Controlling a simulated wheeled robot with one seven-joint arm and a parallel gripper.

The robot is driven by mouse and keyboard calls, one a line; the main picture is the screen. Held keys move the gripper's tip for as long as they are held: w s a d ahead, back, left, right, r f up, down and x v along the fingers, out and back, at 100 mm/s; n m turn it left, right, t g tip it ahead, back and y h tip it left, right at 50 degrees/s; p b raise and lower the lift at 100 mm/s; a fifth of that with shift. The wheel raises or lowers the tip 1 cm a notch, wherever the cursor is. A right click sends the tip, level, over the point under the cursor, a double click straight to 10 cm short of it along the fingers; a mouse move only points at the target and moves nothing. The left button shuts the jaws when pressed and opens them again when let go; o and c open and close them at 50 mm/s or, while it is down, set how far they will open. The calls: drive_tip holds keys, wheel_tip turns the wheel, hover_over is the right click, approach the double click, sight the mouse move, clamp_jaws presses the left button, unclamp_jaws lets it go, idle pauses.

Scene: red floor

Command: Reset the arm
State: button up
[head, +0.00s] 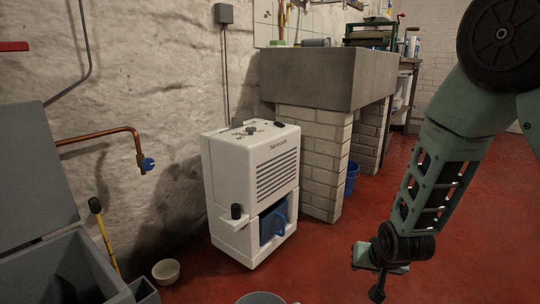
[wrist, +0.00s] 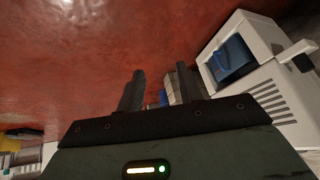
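My arm comes down on the right of the head view, with my gripper (head: 372,280) low over the red floor, to the right of a white appliance. In the wrist view my gripper (wrist: 160,75) shows two dark fingers standing apart, with nothing held between them. The white appliance (head: 230,190) stands upright on the floor, with a dark knob on a small ledge and a blue container (head: 274,222) in its lower recess. The appliance (wrist: 260,85) also shows at the right of the wrist view, apart from the fingers.
A stone sink (head: 325,78) on white brick piers stands behind the appliance, with a blue bucket (head: 351,178) beside it. A grey bin (head: 62,272) is at lower left, near a small bowl (head: 166,271). Another round vessel (head: 260,298) is cut off below. Red floor is clear at right.

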drive_tip(key=s+d+r+n+g, duration=0.1)
drive_tip(key=s+d+r+g, duration=0.1)
drive_tip(key=s+d+r, duration=0.4)
drive_tip(key=s+d+r+n+g, duration=0.2)
drive_tip(key=s+d+r, duration=0.1)
drive_tip(key=s+r, duration=0.6)
drive_tip(key=s+a+r+n+g+p, duration=0.1)
drive_tip(key=s+a+r+n+p, duration=0.3)
drive_tip(key=s+a+r+p, duration=0.4)
drive_tip(key=s+a+r+n+g+p, duration=0.1)
drive_tip(key=s+a+r+n+p, duration=0.2)
drive_tip(key=s+a+r+p, duration=0.6)
drive_tip(key=w+r+p, duration=0.1)
drive_tip(key=r+p, duration=1.6)
drive_tip(key=w+a+r+p, duration=0.1)
drive_tip(key=w+r+p, duration=0.1)
drive_tip(key=r+p, duration=1.4)
drive_tip(key=shift+w+a+r+y+p, duration=0.25)
drive_tip(key=shift+r+y+p, duration=0.1)
drive_tip(key=shift+p, duration=0.15)
